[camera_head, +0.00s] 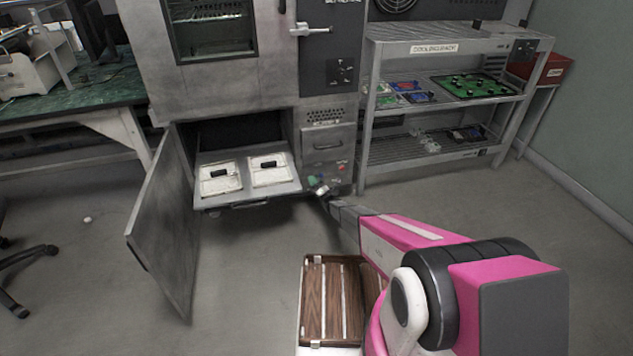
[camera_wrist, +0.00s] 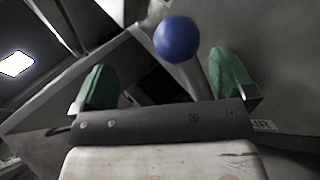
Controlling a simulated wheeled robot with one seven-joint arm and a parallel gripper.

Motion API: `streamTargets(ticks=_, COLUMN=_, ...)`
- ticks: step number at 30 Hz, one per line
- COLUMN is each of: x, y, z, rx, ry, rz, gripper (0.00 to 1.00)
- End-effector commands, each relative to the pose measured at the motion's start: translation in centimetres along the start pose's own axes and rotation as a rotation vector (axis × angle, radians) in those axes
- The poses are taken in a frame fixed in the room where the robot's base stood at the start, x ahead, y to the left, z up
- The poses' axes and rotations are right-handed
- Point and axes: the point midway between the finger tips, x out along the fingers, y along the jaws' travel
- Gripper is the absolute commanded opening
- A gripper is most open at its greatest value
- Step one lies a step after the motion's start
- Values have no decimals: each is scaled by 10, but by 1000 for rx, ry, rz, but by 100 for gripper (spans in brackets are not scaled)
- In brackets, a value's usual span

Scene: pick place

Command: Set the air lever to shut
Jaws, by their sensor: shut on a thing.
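The air lever (camera_wrist: 177,38) shows in the wrist view as a metal stem with a blue ball knob. Its stem rises between the two green finger pads of my gripper (camera_wrist: 165,82), closer to the right pad. My gripper is shut on the lever. A label (camera_wrist: 262,125), partly hidden and seeming to read AIR, is beside the right finger. In the head view my gripper (camera_head: 318,187) is small, at the lower right front of the grey oven cabinet (camera_head: 225,88). The lever's exact angle cannot be told there.
The cabinet's lower door (camera_head: 165,225) stands open on the left. A pulled-out shelf (camera_head: 250,196) holds two pale trays, close left of my gripper. A cooling rack (camera_head: 440,98) stands right. A slatted brown surface (camera_head: 327,300) is below my arm. Floor is clear at the lower left middle.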

Motion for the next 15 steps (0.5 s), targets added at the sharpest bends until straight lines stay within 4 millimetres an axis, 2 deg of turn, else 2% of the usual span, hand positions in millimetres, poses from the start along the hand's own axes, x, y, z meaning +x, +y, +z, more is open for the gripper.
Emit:
streamTargets(ticks=1, x=9, y=78, z=-14, rx=268, ry=51, rz=299, gripper=82)
streamTargets(ticks=2, x=5, y=15, z=1, rx=6, ry=6, rz=13, gripper=82)
streamTargets(ticks=15, x=-13, y=13, z=21, rx=5, ry=-9, rz=4, gripper=81)
